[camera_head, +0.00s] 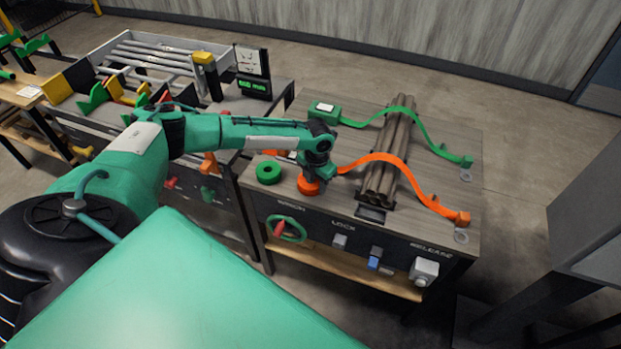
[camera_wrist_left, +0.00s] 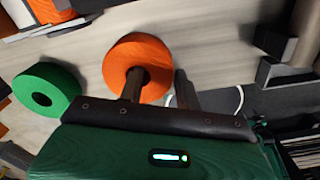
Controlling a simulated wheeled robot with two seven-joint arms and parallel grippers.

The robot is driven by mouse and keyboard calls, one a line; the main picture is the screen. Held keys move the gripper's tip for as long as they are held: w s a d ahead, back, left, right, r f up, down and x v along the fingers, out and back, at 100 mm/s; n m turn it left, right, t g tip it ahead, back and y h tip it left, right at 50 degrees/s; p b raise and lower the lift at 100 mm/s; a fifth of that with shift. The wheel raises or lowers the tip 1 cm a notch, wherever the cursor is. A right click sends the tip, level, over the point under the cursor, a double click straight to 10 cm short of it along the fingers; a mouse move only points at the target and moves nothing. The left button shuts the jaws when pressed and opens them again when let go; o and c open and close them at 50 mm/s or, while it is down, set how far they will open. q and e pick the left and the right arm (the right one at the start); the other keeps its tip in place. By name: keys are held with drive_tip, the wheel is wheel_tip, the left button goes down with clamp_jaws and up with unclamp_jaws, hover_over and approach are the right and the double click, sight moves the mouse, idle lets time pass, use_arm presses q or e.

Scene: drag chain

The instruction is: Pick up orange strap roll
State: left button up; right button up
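The orange strap roll (camera_head: 308,186) lies on the wooden-topped bench, right of the green strap roll (camera_head: 268,173). My left gripper (camera_head: 318,174) points down at the orange roll and partly covers it in the head view. In the left wrist view, the orange roll (camera_wrist_left: 138,58) is in front of the left gripper (camera_wrist_left: 160,78). The fingers are apart. One finger overlaps the roll's center hole and the other is just outside its right edge. Contact cannot be told. The green roll (camera_wrist_left: 45,90) is at the left of that view. My right gripper is not in view.
A pipe bundle (camera_head: 388,155) lies on the bench under a green strap (camera_head: 425,135) and an orange strap (camera_head: 400,172). A green ratchet box (camera_head: 324,112) sits behind. The bench front has a green handwheel (camera_head: 289,229). A tray of rods (camera_head: 150,58) stands left.

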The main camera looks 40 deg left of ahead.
use_arm(q)
clamp_jaws()
drive_tip(key=shift+r, duration=0.15)
